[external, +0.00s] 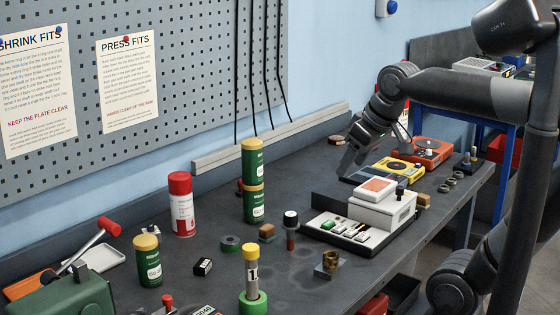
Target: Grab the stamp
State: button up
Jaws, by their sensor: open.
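I cannot tell for sure which thing is the stamp. One candidate is an upright piece with a dark, white-topped head and a reddish-brown stem (290,230), standing mid-bench. Another is a small brown block (267,232) just left of it. A small black block with white marking (203,267) lies further left. My gripper (347,170) is open and points down over the back of the bench, up and to the right of all three and apart from them. Nothing shows between its fingers, though they look small and dark here.
A white device with an orange top (376,190) stands below my gripper. A yellow meter (398,170) and an orange unit (424,152) are beyond it. Green cans (253,165), a red-and-white spray can (181,205) and a yellow-topped post (251,275) stand on the left half.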

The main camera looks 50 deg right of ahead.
jog(key=w+d+r, duration=0.2)
jog(key=w+r, duration=0.4)
jog(key=w, duration=0.5)
jog(key=g, duration=0.1)
send_over(241, 187)
jog(key=s, duration=0.3)
jog(key=f, duration=3)
jog(key=shift+d, duration=0.3)
jog(key=shift+w+x, duration=0.2)
jog(key=shift+x, duration=2.55)
jog(key=shift+r, duration=0.1)
